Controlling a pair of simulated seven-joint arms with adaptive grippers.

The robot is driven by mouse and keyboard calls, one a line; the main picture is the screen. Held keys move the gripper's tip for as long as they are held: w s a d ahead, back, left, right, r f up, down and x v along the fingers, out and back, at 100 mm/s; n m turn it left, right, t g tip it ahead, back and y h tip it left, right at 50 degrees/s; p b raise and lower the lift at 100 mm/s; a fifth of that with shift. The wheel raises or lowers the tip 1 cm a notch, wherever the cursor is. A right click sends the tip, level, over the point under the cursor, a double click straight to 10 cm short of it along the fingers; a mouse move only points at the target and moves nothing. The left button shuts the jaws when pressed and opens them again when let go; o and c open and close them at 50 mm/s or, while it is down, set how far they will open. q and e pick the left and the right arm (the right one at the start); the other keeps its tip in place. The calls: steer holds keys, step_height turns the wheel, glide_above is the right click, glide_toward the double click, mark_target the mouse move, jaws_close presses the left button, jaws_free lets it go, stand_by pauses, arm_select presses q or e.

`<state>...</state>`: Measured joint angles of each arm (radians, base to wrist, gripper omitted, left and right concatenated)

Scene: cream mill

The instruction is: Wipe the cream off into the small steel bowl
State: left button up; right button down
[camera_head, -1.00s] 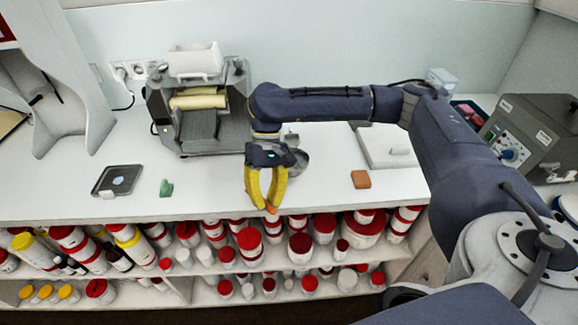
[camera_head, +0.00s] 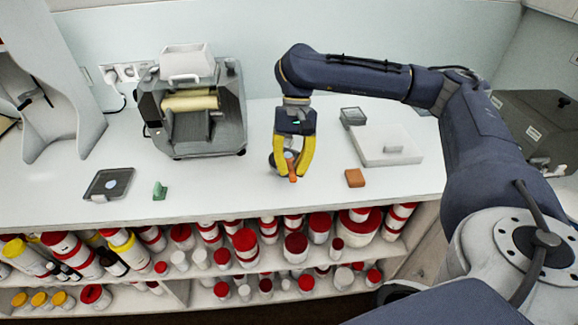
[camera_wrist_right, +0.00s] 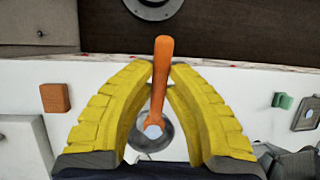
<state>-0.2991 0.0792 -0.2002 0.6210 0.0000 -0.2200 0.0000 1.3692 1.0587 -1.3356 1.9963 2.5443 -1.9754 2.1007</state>
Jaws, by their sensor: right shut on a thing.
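My right gripper (camera_head: 293,176) is shut on an orange spatula (camera_wrist_right: 162,80). In the right wrist view the spatula runs between the yellow fingers, its far end over the small steel bowl (camera_wrist_right: 138,139). A pale patch (camera_wrist_right: 153,131) shows at that end; I cannot tell whether this cream is on the spatula or in the bowl. In the head view the bowl (camera_head: 273,161) stands on the white counter, mostly hidden behind the fingers. Whether the spatula touches the bowl cannot be seen. My left gripper is not in view.
A roller mill (camera_head: 195,125) stands left of the bowl. A flat white device (camera_head: 385,138) and an orange block (camera_head: 355,178) lie to the right. A dark plate (camera_head: 100,190) and a green piece (camera_head: 159,190) lie front left. Shelves of jars (camera_head: 246,245) are below the counter's edge.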

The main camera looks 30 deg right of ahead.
steer(key=shift+f, duration=1.85)
steer(key=shift+f, duration=0.5)
steer(key=shift+s+a, duration=0.15)
steer(key=shift+s, duration=0.1)
stand_by(1.0)
steer(key=shift+r, duration=0.1)
steer(key=shift+r, duration=2.9)
steer(key=shift+r, duration=0.1)
